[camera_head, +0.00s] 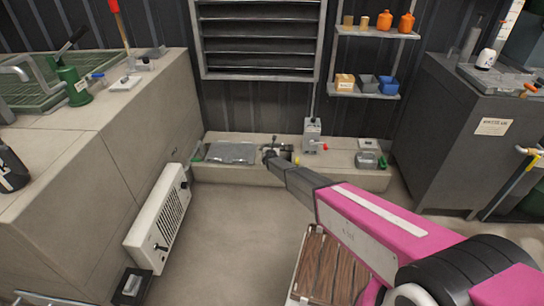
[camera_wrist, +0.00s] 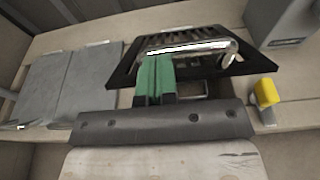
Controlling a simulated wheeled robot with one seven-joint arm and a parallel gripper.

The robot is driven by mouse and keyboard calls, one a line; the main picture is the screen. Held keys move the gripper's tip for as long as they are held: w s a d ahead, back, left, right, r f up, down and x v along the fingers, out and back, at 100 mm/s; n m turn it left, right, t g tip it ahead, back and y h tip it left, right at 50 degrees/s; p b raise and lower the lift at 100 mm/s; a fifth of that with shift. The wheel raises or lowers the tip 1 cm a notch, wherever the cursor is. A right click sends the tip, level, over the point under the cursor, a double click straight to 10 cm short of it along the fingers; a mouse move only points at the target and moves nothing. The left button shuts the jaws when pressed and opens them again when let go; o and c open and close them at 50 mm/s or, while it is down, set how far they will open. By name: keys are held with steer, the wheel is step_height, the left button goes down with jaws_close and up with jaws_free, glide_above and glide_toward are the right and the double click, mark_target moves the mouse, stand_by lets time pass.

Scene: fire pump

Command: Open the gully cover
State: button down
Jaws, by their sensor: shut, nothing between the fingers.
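A black slotted plate with a chrome bar handle, which I take as the gully cover (camera_wrist: 215,65), lies on the pale ledge in the wrist view. It looks tilted, but I cannot tell whether it is raised. My gripper (camera_wrist: 154,72) has green fingers close together with nothing between them. The fingertips are at the left part of the handle and overlap it in the picture; contact is unclear. In the head view my gripper (camera_head: 270,153) reaches the low ledge below the louvre, and my arm and gripper hide most of the cover.
Grey flat panels (camera_wrist: 60,85) lie left of the cover. A yellow-topped knob (camera_wrist: 266,92) stands close on its right, with a grey box (camera_wrist: 285,25) behind. On the ledge (camera_head: 345,178) a grey lever box (camera_head: 312,132) stands right. A wooden-topped item (camera_head: 325,265) is below my arm.

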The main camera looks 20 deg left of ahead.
steer(key=w+a+r, duration=0.2)
steer(key=w+r, duration=0.2)
steer(key=w, duration=0.4)
steer(key=w+a+r, duration=0.2)
steer(key=w+r, duration=0.2)
steer(key=w, duration=0.5)
steer(key=w+a+r, duration=0.2)
steer(key=w+r, duration=0.2)
steer(key=w, duration=0.4)
steer(key=shift+w, duration=0.25)
